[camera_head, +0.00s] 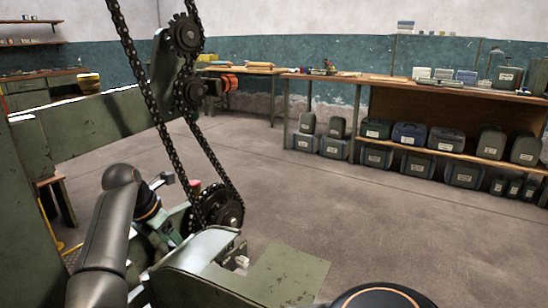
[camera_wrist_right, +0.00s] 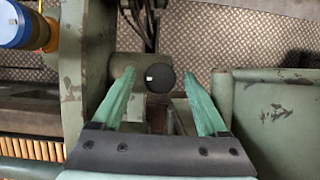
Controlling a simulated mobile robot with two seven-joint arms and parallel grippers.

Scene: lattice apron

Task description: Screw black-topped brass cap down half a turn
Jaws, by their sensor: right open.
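A round black cap top (camera_wrist_right: 160,78) with a small white mark shows in the right wrist view; no brass shows from this angle. My right gripper (camera_wrist_right: 158,80) is open, with one green finger on each side of the cap and a visible gap on both sides. The cap lies between the fingertips; I cannot tell whether it is at their height. In the head view, my left arm reaches in from the left to the green machine (camera_head: 205,245). The fingers of my left gripper are not discernible there. I cannot make out the cap in the head view.
Black chains and sprockets (camera_head: 186,32) rise above the machine. A workbench (camera_head: 400,82) with cases stands behind open floor.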

